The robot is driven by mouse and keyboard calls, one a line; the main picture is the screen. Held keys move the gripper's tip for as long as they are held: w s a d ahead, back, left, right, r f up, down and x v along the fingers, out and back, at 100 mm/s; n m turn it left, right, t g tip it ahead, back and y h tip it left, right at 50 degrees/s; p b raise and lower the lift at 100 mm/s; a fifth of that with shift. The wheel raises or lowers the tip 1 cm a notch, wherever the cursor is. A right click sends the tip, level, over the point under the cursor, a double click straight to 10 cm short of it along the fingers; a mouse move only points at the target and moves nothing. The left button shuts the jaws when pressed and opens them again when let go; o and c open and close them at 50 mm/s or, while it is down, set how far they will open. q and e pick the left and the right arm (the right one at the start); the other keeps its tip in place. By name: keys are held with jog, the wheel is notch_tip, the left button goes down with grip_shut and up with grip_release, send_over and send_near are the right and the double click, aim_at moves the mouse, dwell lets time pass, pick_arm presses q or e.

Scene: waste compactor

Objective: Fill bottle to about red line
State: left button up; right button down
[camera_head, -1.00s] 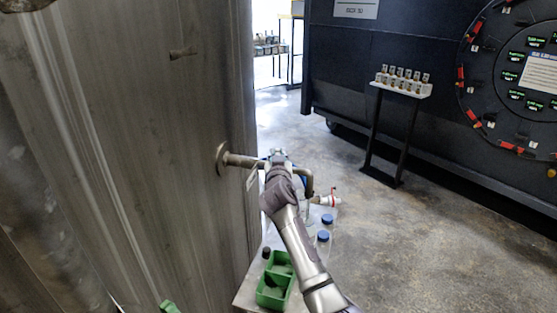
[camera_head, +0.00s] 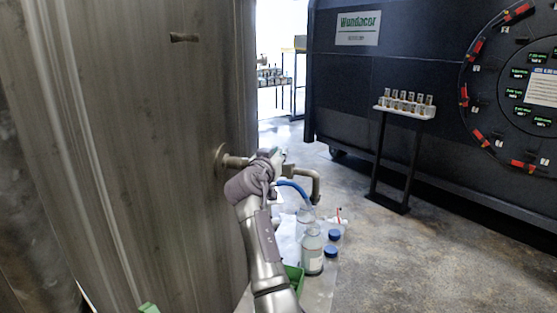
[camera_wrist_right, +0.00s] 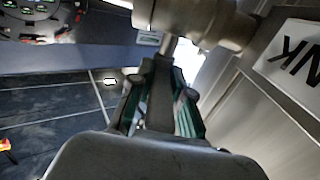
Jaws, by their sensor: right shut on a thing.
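My right gripper (camera_head: 272,160) is at the tap on the pipe (camera_head: 237,161) that comes out of the tall metal tank (camera_head: 150,130). In the right wrist view its fingers (camera_wrist_right: 160,95) are shut around the thin stem of the tap handle (camera_wrist_right: 168,45). A bent spout (camera_head: 314,186) and a blue hose (camera_head: 293,186) show just right of the gripper. The clear bottle (camera_head: 312,252), with a pale label, stands upright below the spout. Its red line and liquid level are too small to tell.
Two blue-capped containers (camera_head: 332,243) stand right of the bottle. A small red-handled fitting (camera_head: 339,214) is behind them. A green tray (camera_head: 293,277) is partly hidden by my arm. A rack of small jars (camera_head: 405,103) stands by the black compactor (camera_head: 420,60). The floor between is clear.

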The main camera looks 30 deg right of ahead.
jog(key=c, duration=1.1)
grip_release()
jog(key=v, duration=1.2)
jog(key=shift+a, duration=0.1)
